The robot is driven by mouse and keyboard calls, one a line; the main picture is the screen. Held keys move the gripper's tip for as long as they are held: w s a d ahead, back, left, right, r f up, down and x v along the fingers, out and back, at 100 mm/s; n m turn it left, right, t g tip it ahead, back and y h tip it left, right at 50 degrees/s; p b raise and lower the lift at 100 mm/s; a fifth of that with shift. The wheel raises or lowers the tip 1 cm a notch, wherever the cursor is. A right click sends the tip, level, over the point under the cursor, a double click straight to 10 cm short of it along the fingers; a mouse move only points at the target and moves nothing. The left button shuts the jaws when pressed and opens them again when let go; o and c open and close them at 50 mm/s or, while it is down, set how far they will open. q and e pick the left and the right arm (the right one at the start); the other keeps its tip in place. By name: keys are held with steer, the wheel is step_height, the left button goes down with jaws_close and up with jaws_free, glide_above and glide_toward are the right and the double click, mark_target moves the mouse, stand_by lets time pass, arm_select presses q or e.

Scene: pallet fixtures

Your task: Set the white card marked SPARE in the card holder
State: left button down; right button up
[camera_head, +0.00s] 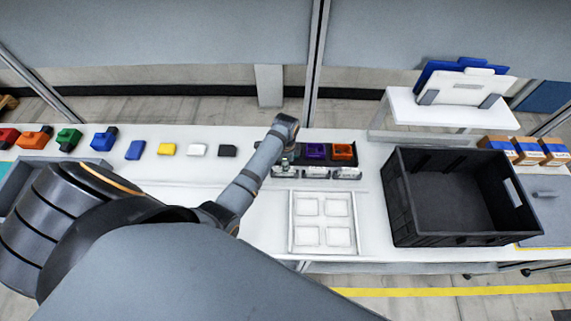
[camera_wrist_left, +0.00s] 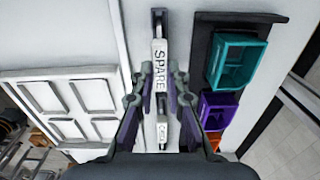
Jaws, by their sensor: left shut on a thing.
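My left gripper (camera_head: 285,162) is at the front left end of the dark bin rack, pointing down. In the left wrist view its two fingers (camera_wrist_left: 159,88) are shut on the white card marked SPARE (camera_wrist_left: 159,66), one on each side. The card lies lengthwise between them. The card holder (camera_wrist_left: 158,14) shows only as a dark end beyond the card; I cannot tell whether the card is fully seated in it. Another white label card (camera_wrist_left: 163,133) stands in line with it, its text partly hidden. My right gripper is not in view.
The rack holds a teal bin (camera_wrist_left: 238,60), a purple bin (camera_head: 315,151) and an orange bin (camera_head: 343,151). A white four-pocket tray (camera_head: 293,247) lies in front. A black crate (camera_head: 400,205) stands right. Several coloured blocks line the table's back left.

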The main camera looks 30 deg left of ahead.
arm_select(q)
steer(key=c, duration=1.3)
jaws_free()
steer(key=shift+o, duration=0.2)
step_height(320, 180, up, 12)
steer(key=shift+s+f, duration=0.1)
steer(key=shift+s, duration=0.1)
